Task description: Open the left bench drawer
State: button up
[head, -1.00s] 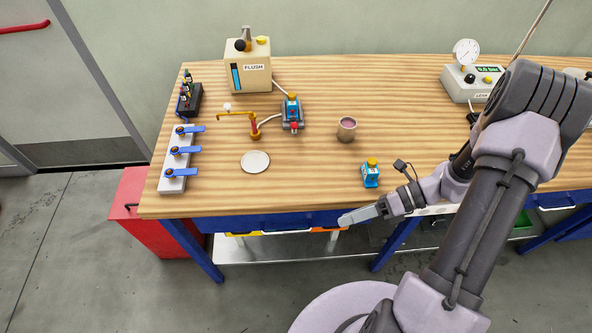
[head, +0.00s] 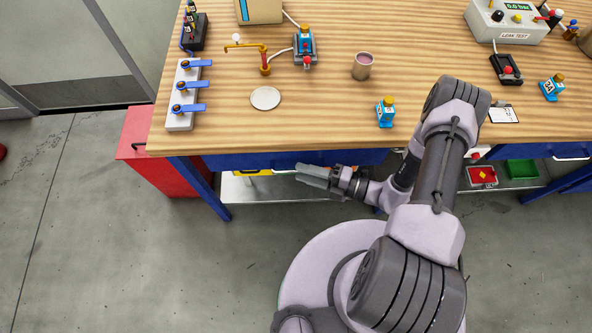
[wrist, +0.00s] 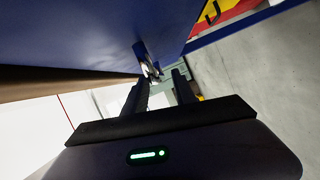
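The left bench drawer (head: 225,162) has a blue front under the near edge of the wooden bench and looks shut. Its metal handle (head: 284,166) is partly hidden by my gripper in the head view. My gripper (head: 299,172) is just in front of the drawer front, reaching left from my arm. In the wrist view the blue drawer front (wrist: 95,35) fills the upper left, and the handle (wrist: 148,64) shows just ahead of my fingertips. My two fingers (wrist: 160,80) are apart with nothing visibly held. Whether they touch the handle I cannot tell.
A red cabinet (head: 140,150) stands left of the blue bench leg (head: 207,190). The floor in front is clear.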

jog(key=shift+x, duration=1.5)
grip_shut()
